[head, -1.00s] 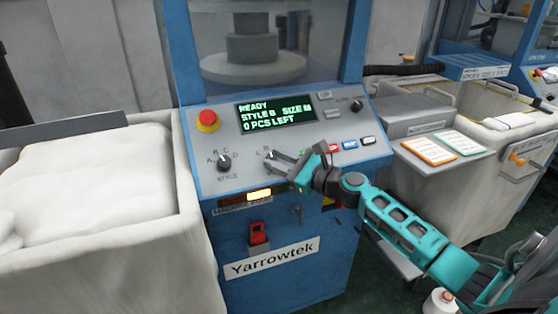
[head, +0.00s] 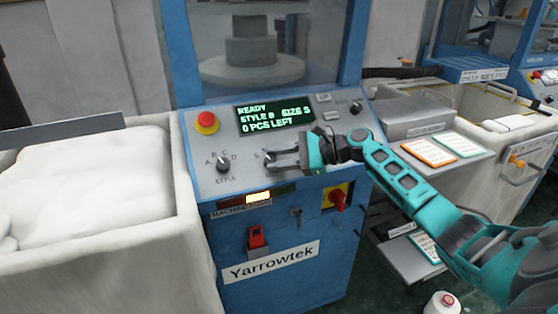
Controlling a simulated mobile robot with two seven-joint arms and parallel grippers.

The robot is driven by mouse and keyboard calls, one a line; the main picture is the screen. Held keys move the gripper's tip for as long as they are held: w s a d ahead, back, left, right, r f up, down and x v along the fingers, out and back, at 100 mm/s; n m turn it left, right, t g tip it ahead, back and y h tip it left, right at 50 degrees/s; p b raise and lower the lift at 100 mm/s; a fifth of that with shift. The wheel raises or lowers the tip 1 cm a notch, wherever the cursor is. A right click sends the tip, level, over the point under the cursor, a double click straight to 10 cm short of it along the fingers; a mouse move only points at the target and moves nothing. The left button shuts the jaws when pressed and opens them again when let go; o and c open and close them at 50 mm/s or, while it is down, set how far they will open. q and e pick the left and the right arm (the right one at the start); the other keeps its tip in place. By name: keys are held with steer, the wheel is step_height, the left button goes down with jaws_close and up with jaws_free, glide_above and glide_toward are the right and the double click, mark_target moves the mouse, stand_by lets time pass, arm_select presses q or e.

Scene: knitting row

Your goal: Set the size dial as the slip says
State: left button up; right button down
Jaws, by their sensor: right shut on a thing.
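The size dial (head: 269,157) is on the sloped panel of the blue Yarrowtek machine, to the right of the style dial (head: 223,163). My right gripper (head: 275,157) is shut on the size dial and hides most of it and its letters. The green-lit display (head: 276,115) reads READY, STYLE B, SIZE S, 0 PCS LEFT. Orange-framed (head: 429,152) and green-framed (head: 459,144) slips lie on the grey shelf at right; their writing is too small to read. My left gripper is out of view.
A red stop button (head: 206,122) is at the panel's upper left. A red rotary switch (head: 338,200) and a red rocker switch (head: 256,237) are on the front below. A bin of white fabric (head: 90,180) stands at left.

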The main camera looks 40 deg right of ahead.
steer(key=shift+w+r+n+g, duration=0.1)
steer(key=shift+r+n+g, duration=0.05)
steer(key=shift+n+g, duration=0.75)
steer(key=c, duration=0.8)
jaws_free()
steer(key=v, duration=1.3)
steer(key=shift+w+d, duration=0.1)
